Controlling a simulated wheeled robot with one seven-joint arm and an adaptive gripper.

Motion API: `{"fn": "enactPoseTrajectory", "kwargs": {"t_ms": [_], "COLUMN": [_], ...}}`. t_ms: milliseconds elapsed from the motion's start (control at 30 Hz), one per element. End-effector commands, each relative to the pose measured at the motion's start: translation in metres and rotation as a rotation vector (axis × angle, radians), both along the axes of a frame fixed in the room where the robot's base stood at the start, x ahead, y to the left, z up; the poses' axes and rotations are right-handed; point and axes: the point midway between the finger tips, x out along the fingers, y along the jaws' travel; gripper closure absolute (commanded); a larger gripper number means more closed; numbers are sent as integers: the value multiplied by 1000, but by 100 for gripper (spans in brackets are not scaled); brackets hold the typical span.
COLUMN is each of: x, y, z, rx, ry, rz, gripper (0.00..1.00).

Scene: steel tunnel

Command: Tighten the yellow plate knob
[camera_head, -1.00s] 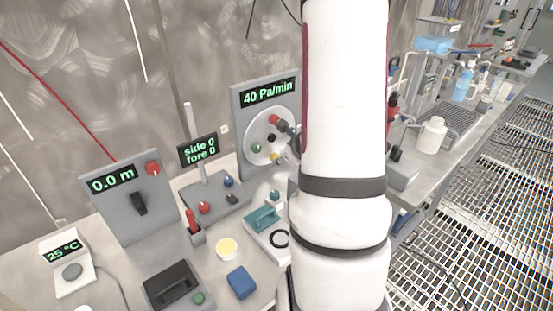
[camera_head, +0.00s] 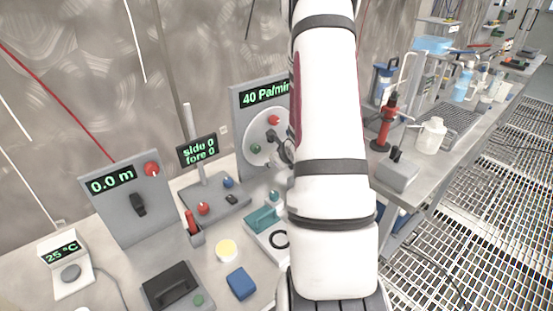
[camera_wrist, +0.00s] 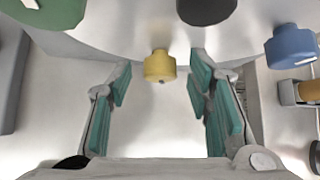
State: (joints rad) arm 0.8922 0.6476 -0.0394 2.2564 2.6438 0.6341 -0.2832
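The yellow plate knob (camera_wrist: 159,66) sticks out from the lower edge of the pale round plate in the wrist view. My gripper (camera_wrist: 160,75) is open, with one teal-padded finger to each side of the knob. Gaps show between the knob and both fingers, and nothing is held. The round plate (camera_head: 252,149) is on the grey panel reading 40 Pa/min in the head view. There my arm and gripper cover its right side, and the yellow knob is hidden.
In the wrist view, a green knob (camera_wrist: 42,10), a black hub (camera_wrist: 207,8) and a blue knob (camera_wrist: 291,47) surround the yellow one.

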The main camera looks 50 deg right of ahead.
Motion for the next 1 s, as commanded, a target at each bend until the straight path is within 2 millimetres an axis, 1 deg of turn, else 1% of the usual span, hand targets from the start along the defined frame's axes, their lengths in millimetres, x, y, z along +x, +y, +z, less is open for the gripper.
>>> {"fn": "enactPoseTrajectory", "kwargs": {"t_ms": [33,67,100,200,400,567,767,1000], "x": [0,0,0,0,-1,-2,-4,-6], "y": [0,0,0,0,0,-1,-3,-5], "z": [0,0,0,0,0,2,4,4], "rx": [0,0,0,0,6,43,154,321], "ry": [0,0,0,0,-1,-10,-35,-76], "rz": [0,0,0,0,0,-1,-1,0], "gripper": [63,70,79,100,100,100,100,100]}}
